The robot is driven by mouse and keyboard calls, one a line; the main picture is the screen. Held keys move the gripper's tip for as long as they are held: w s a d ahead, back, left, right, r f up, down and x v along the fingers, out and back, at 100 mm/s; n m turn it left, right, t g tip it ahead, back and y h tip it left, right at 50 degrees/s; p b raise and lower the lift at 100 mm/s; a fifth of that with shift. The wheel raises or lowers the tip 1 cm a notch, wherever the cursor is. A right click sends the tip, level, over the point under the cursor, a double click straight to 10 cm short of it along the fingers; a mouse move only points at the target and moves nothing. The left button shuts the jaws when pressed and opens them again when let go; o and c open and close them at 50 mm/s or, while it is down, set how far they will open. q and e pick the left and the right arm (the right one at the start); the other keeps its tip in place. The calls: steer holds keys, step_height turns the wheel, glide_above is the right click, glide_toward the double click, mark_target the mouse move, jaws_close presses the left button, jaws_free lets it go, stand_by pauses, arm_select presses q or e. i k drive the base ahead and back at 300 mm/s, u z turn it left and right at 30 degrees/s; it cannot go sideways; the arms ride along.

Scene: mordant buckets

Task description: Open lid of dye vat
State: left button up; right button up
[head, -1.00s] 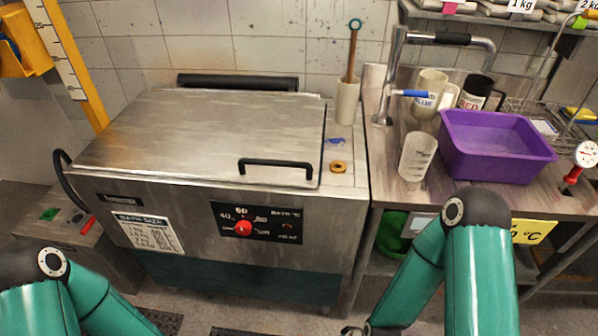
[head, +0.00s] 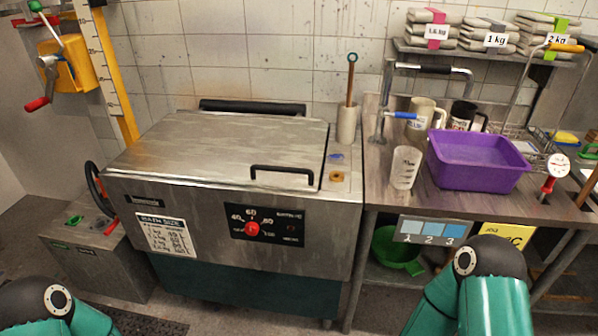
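The dye vat (head: 215,225) is a steel box with a dark green lower part, left of centre. Its steel lid (head: 225,140) lies flat and closed on top. A black bar handle (head: 283,171) sits at the lid's front right, and a black bar runs along its back edge. The front has a red knob (head: 252,229) on a black dial panel. Both my green arms show only at the bottom corners. Neither gripper is in view.
A steel bench at right holds a purple tub (head: 478,160), a clear beaker (head: 405,167) and mugs. A cup with a stick (head: 347,122) stands at the vat's right back. A yellow crank box (head: 70,65) hangs at upper left. A green bucket (head: 398,248) sits under the bench.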

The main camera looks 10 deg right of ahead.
mark_target(273, 145)
steer(key=u, duration=0.15)
steer(key=i, duration=0.95)
steer(key=z, duration=0.05)
